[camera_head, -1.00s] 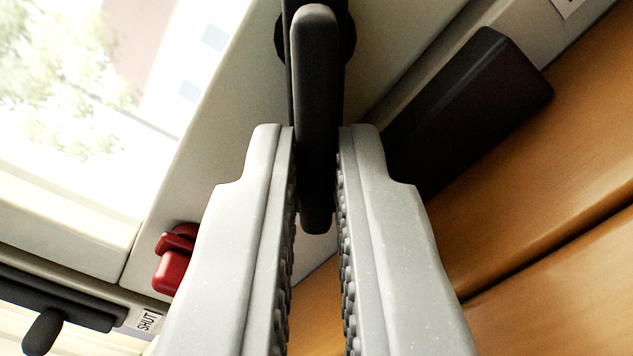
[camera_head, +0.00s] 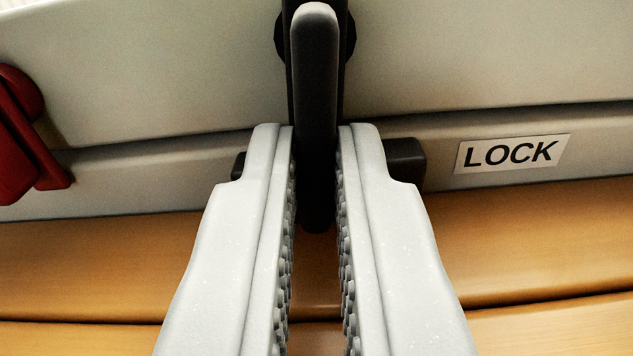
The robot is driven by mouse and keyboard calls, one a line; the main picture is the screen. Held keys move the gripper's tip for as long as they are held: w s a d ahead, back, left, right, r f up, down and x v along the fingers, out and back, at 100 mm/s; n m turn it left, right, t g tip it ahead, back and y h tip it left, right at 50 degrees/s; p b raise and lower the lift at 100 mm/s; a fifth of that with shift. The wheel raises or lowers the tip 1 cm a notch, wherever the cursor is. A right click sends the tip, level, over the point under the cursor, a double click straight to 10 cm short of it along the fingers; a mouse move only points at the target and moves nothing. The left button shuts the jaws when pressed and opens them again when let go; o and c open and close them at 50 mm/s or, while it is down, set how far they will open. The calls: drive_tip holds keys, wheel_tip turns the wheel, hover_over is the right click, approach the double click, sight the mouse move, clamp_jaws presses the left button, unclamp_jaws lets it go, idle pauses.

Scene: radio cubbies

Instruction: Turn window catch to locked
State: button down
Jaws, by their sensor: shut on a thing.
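The window catch (camera_head: 316,75) is a black lever on a round pivot, at the top middle of the view. My gripper (camera_head: 317,135) is shut on its lower end, with one grey finger on each side of the lever. The lever runs straight down in the picture, across the seam between the pale window frame and the strip below it. A black block (camera_head: 405,163) shows partly behind the right finger, with a bit of black also left of the left finger. A white label reading LOCK (camera_head: 512,154) is to the right.
A red piece (camera_head: 25,135) is fixed to the pale frame at the left edge. Orange-brown wooden boards (camera_head: 545,245) run across below the pale strip.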

drive_tip(key=shift+d+f+n, duration=0.15)
drive_tip(key=shift+f+n, duration=0.05)
drive_tip(key=shift+n, duration=0.3)
drive_tip(key=c, duration=1.5)
unclamp_jaws()
drive_tip(key=shift+r, duration=0.1)
drive_tip(key=shift+s, duration=0.15)
